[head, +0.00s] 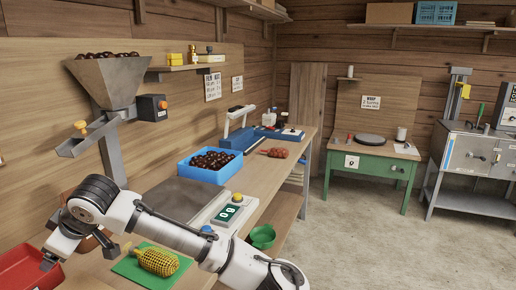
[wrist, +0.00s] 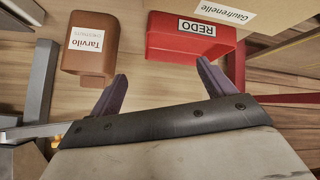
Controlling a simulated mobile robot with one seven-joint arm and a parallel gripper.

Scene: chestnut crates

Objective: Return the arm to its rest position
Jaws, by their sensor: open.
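My white arm (head: 165,232) reaches across the near end of the workbench, bent at the dark-capped joint on the left. My gripper (head: 48,262) points down beside the red bin (head: 22,272) at the lower left. In the wrist view, the two purple fingers of my gripper (wrist: 158,86) are spread apart with nothing between them. Beyond the fingertips are a brown container (wrist: 90,60) labelled Tarvilo and the red bin (wrist: 190,45) labelled REDO. In the head view, my arm partly hides the brown container (head: 88,244).
A yellow net bag (head: 158,262) lies on a green mat (head: 128,268) near my arm. A scale (head: 228,212), a blue crate (head: 205,176) of chestnuts and a green bowl (head: 263,237) are farther right. A metal hopper (head: 112,82) rises behind. Open floor lies at right.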

